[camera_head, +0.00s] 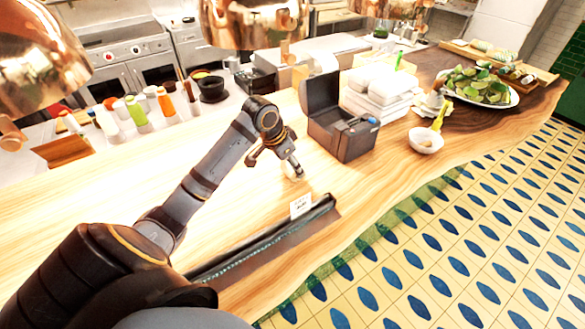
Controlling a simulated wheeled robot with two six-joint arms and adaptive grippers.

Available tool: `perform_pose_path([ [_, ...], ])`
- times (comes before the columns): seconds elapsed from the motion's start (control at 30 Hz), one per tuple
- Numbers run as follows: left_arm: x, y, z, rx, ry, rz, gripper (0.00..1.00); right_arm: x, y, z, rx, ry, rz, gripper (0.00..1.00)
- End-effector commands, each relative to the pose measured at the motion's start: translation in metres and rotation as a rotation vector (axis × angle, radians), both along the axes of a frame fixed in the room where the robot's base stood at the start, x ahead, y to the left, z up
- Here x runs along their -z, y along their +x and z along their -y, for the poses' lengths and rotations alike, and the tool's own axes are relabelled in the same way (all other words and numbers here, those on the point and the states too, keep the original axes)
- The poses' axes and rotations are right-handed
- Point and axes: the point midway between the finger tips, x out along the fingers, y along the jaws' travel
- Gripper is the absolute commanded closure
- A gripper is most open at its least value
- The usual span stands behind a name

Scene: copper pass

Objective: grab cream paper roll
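My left arm reaches in from the lower left over the wooden counter. Its gripper (274,165) points down, with its two fingers spread apart. A small pale cream piece (294,173), which looks like the paper roll, shows at the tip of the right-hand finger. It is mostly hidden by that finger, and I cannot tell whether they touch. My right gripper is not in view.
A dark open box (340,132) stands right of the gripper, with white containers (380,92) behind it. A small white card (300,205) stands by a long dark strip (265,243) at the counter's front. Copper lamps (255,22) hang above. Bottles (136,111) stand behind the counter.

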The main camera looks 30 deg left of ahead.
Motion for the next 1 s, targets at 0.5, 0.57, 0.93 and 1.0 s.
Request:
perform_pose_path([
  [0.5,-0.099,-0.035,0.061,0.004,-0.005,-0.003,0.79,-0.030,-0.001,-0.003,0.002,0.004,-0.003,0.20],
  [0.57,-0.104,-0.040,0.070,0.002,-0.007,-0.003,0.79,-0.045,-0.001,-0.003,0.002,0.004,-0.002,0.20],
  [0.93,-0.120,-0.064,0.114,0.002,-0.007,0.000,0.79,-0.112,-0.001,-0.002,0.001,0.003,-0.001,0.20],
  [1.0,-0.120,-0.067,0.118,0.001,-0.006,0.001,0.79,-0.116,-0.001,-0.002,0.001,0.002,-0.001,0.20],
])
